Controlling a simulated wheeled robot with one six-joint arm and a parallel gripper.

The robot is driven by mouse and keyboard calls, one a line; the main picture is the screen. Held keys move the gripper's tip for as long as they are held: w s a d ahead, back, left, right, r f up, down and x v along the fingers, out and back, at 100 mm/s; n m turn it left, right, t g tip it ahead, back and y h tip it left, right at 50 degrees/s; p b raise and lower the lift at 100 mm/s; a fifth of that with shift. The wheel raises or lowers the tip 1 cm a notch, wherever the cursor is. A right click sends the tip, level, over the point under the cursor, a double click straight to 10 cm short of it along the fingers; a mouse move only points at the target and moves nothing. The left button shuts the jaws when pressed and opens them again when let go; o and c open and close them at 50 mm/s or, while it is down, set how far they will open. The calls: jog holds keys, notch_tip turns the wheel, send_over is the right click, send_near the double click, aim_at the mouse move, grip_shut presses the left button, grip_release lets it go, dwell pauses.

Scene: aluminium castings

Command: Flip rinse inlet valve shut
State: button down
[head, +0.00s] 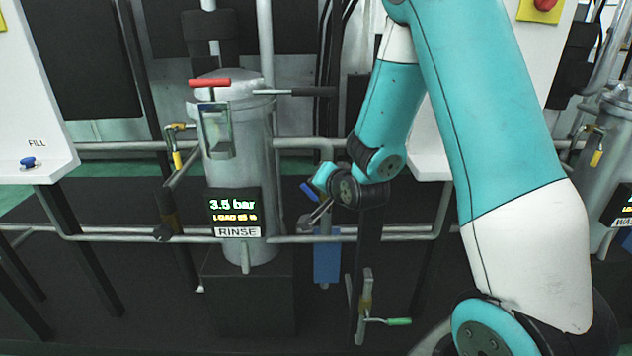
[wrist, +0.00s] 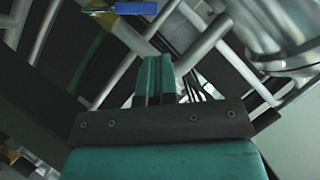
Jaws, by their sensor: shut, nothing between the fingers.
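The RINSE vessel (head: 238,150) is a grey upright cylinder left of centre in the head view. A valve with a blue lever (head: 309,191) is on the pipework just right of it. The lever is tilted, and my wrist partly hides the valve body. In the wrist view a blue handle (wrist: 136,8) shows at the top edge, beside a brass-coloured part. My gripper (head: 320,179) is close to the blue lever in the head view; I cannot tell whether they touch. In the wrist view my teal fingers (wrist: 155,68) are together and empty, below and apart from the blue handle.
A red handle (head: 210,83) and a black-gripped lever (head: 312,92) are at the vessel's top. A yellow-handled valve (head: 177,158) is on its left, and a green-handled one (head: 398,321) is low. Horizontal pipes (head: 400,237) cross behind my arm. A FILL panel (head: 38,160) stands left.

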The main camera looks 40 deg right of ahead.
send_over(316, 198)
jog(key=a, duration=0.2)
jog(key=f, duration=0.4)
jog(key=shift+a, duration=0.2)
